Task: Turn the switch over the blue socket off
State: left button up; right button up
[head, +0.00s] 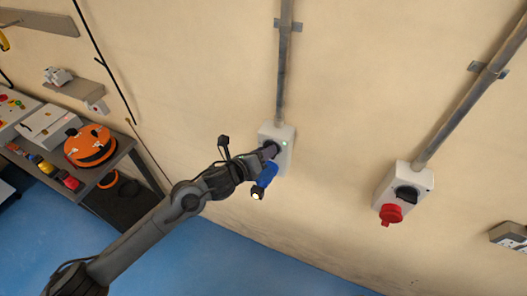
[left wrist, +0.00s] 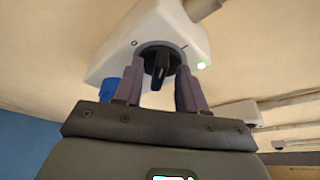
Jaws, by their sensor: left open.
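The white switch box (head: 284,138) with the blue socket (head: 264,176) under it is on the wall at the centre of the head view. In the left wrist view the box (left wrist: 150,30) shows a black rotary knob (left wrist: 159,66), an "O" mark on the left, a line mark on the right and a lit green lamp (left wrist: 201,66). The blue socket (left wrist: 108,88) is partly hidden behind a finger. My left gripper (head: 269,149) is at the box. Its open fingers (left wrist: 158,84) stand either side of the knob handle, with gaps visible. My right gripper is not in view.
A second switch box (head: 407,186) with a red socket (head: 391,214) is on the wall to the right. Grey conduits (head: 284,60) run up the wall. A bench at left holds an orange reel (head: 89,146). The wall between the boxes is clear.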

pick_arm(q)
jog(key=shift+c, duration=0.4)
grip_shut()
jog(key=shift+a+f+n+h+b, duration=0.15)
jog(key=shift+f+n+h+b, duration=0.25)
jog(key=shift+n+b, duration=0.6)
jog(key=n+h+b, duration=0.1)
jog(key=n+b, duration=0.1)
jog(key=b, duration=0.1)
jog(key=shift+w+a+f+h, duration=0.1)
jog(key=shift+f+h, duration=0.1)
jog(key=shift+h, duration=0.2)
jog(key=n+t+h+b, duration=0.1)
jog(key=n+b, duration=0.2)
jog(key=shift+a+f, duration=0.1)
jog(key=shift+f, duration=0.05)
jog(key=shift+n+h+b, duration=0.4)
jog(key=shift+n+b, duration=0.05)
jog(key=shift+n, duration=0.25)
